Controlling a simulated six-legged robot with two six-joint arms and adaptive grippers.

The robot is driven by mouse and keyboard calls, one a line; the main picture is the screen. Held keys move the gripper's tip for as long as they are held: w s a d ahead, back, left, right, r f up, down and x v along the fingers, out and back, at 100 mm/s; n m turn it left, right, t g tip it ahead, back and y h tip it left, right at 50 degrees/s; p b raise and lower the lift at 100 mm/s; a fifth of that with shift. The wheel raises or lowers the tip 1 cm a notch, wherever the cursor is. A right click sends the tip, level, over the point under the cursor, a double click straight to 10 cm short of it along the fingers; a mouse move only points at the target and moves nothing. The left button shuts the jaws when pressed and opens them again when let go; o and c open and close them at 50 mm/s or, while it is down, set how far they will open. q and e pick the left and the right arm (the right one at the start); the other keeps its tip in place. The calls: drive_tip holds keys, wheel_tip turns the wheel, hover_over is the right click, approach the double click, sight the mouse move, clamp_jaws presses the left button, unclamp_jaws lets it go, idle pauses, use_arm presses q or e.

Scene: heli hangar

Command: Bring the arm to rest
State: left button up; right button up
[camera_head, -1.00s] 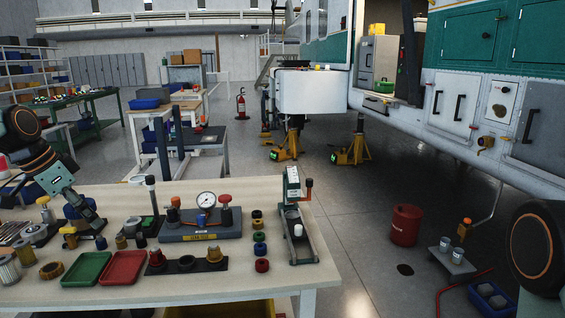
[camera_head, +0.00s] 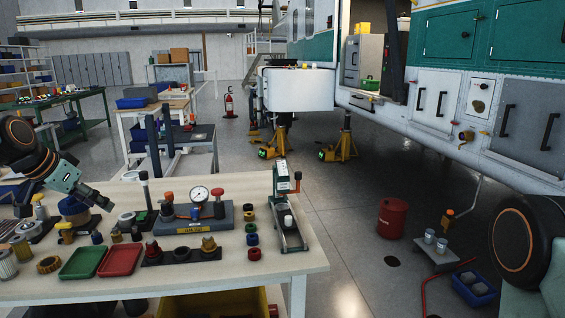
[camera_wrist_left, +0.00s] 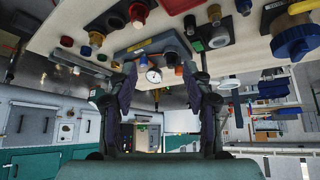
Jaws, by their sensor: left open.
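My left arm comes in from the left in the head view. Its gripper (camera_head: 106,202) hangs over the left part of the workbench (camera_head: 330,262), above the small parts, and seems to touch nothing. In the left wrist view the two dark fingers (camera_wrist_left: 158,78) stand wide apart with nothing between them. My right gripper is out of view; only a dark round joint of my right arm shows at the right edge of the head view.
The bench carries a gauge block (camera_head: 192,222), a green tray (camera_head: 82,262), a red tray (camera_head: 120,259), a lever press (camera_head: 288,215) and several knobs and rings. A red bin (camera_head: 391,218) and a blue crate (camera_head: 474,290) stand on the floor. The middle floor is mostly clear.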

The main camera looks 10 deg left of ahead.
use_arm(q)
drive_tip(key=s+d+f+n+t, duration=0.15)
drive_tip(key=d+f+n, duration=0.25)
drive_tip(key=d+f, duration=1.2)
drive_tip(key=s+d+f+n+g+y, duration=0.1)
drive_tip(key=s+d+f+g, duration=0.1)
drive_tip(key=s+d+f, duration=0.35)
drive_tip(key=s+d+f+g, duration=0.1)
drive_tip(key=s+d+f, duration=0.2)
drive_tip(key=s+f, duration=0.55)
drive_tip(key=s+d+f+m+g, duration=0.1)
drive_tip(key=s+f+g, duration=0.1)
drive_tip(key=s, duration=1)
drive_tip(key=s+d+f+m+g, duration=0.1)
drive_tip(key=s+f+g, duration=0.2)
drive_tip(key=s, duration=0.9)
drive_tip(key=shift+s+d+f+y, duration=0.3)
drive_tip(key=shift+y, duration=0.1)
drive_tip(key=shift+g, duration=0.25)
drive_tip(key=shift+c, duration=1.3)
drive_tip(key=shift+s+a, duration=0.1)
drive_tip(key=shift+a, duration=0.05)
